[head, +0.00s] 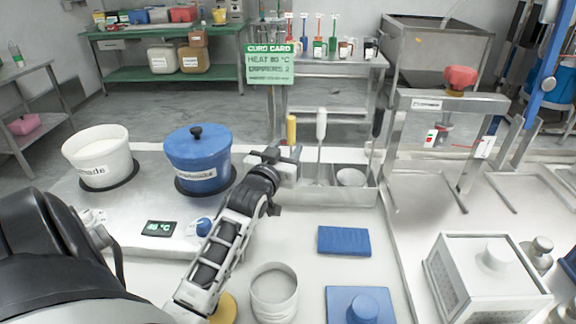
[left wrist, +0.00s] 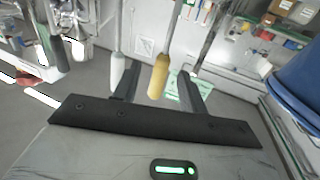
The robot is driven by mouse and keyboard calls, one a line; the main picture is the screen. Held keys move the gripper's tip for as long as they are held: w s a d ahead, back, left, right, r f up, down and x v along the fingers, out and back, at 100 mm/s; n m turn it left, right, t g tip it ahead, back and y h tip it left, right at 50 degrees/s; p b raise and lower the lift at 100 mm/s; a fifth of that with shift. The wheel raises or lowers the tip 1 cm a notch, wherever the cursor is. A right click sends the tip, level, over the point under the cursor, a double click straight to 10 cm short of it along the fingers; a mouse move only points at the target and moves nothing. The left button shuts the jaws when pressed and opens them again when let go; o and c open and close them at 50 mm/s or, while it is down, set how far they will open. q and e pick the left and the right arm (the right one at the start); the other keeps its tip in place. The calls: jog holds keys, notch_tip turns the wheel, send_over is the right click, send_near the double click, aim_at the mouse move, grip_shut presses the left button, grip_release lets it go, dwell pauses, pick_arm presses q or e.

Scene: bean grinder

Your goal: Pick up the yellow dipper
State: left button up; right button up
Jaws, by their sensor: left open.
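The yellow dipper (head: 291,130) stands upright in a metal rack (head: 330,195) behind the middle of the worktop; its lower part is hidden by my gripper. My left gripper (head: 284,152) reaches in from the left, in front of the handle, open. In the left wrist view the yellow handle (left wrist: 159,76) appears between the two dark fingers (left wrist: 158,82). I cannot tell whether they touch it. A white-handled tool (head: 321,124) and a black-handled tool (head: 377,122) stand to its right in the same rack. My right gripper is not in view.
A blue lidded pot (head: 198,160) and a white pot (head: 97,158) stand left of my arm. A green sign (head: 269,64) stands behind the dipper.

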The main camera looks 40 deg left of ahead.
aim_at(290, 142)
pick_arm(q)
jog(key=x, duration=0.5)
jog(key=shift+a, duration=0.15)
grip_shut()
